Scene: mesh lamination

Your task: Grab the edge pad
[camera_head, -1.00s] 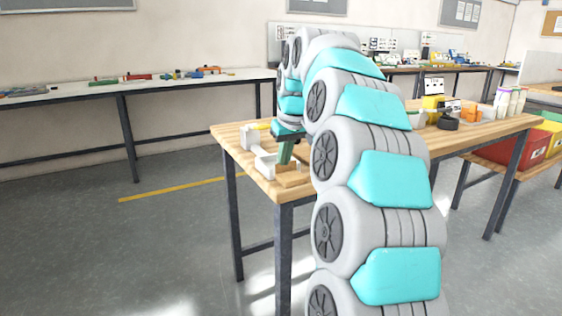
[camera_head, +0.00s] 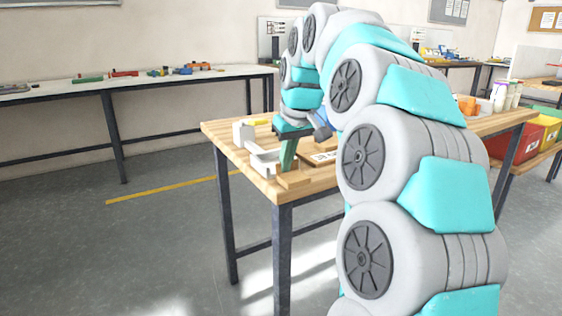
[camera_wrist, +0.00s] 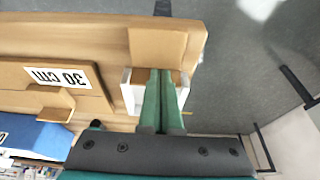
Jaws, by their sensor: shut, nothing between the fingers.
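A tan block (camera_head: 294,179) lies at the near corner of the wooden table; it looks like the edge pad, though I cannot be sure. It also shows in the wrist view (camera_wrist: 158,46), beyond the fingertips. My gripper (camera_head: 287,168) has green fingers pointing down just behind the block. In the wrist view my gripper (camera_wrist: 167,72) has its fingers together with nothing between them. Whether the fingertips touch the block is unclear. A white bracket-like piece (camera_wrist: 127,92) stands beside the fingers and also shows in the head view (camera_head: 262,163).
A panel marked 30 cm (camera_wrist: 20,72) lies on the table, with a folded tan piece (camera_wrist: 52,104) by it. A blue object (camera_wrist: 35,137) is close by. The wooden table's (camera_head: 225,131) edge drops to open floor. My arm hides much of the tabletop.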

